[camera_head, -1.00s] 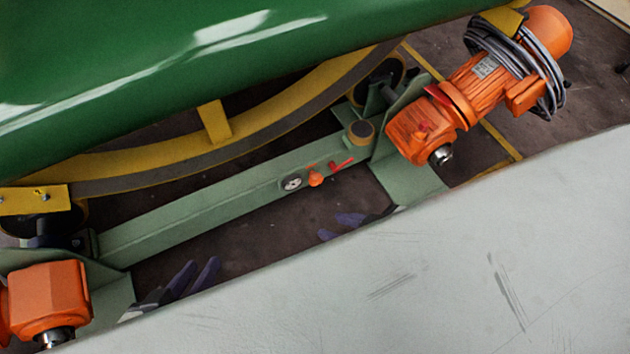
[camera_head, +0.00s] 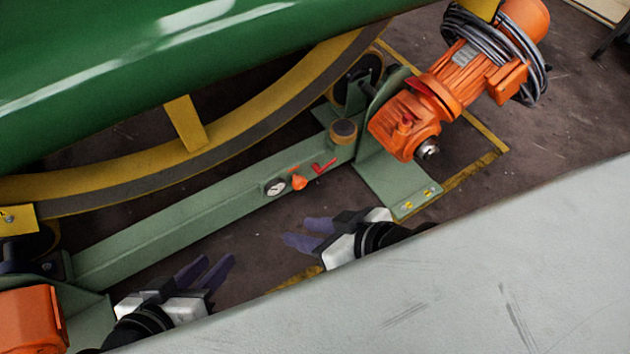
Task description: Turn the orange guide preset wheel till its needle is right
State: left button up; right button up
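The small orange guide preset wheel (camera_head: 299,182) sits on the side of the green-grey beam. Just left of it is a round white dial (camera_head: 275,188); its needle is too small to read. Just right of the wheel is a red lever-like part (camera_head: 323,167). My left gripper (camera_head: 212,270) is below and left of the dial, apart from the beam, with its two dark fingers spread and nothing between them. My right gripper (camera_head: 301,233) is below the wheel, nearer to it, also apart from the beam, with its fingers spread and empty.
The green-grey beam (camera_head: 180,227) runs diagonally under a large green drum (camera_head: 120,70) with a yellow ring (camera_head: 265,108). An orange motor (camera_head: 455,85) with coiled cable stands at upper right. A pale grey surface (camera_head: 450,270) fills the lower right, hiding parts of my arms.

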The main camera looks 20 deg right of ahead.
aim_at(298, 182)
jog(key=z, duration=2.35)
jog(key=i, duration=1.65)
jog(key=u, duration=3.05)
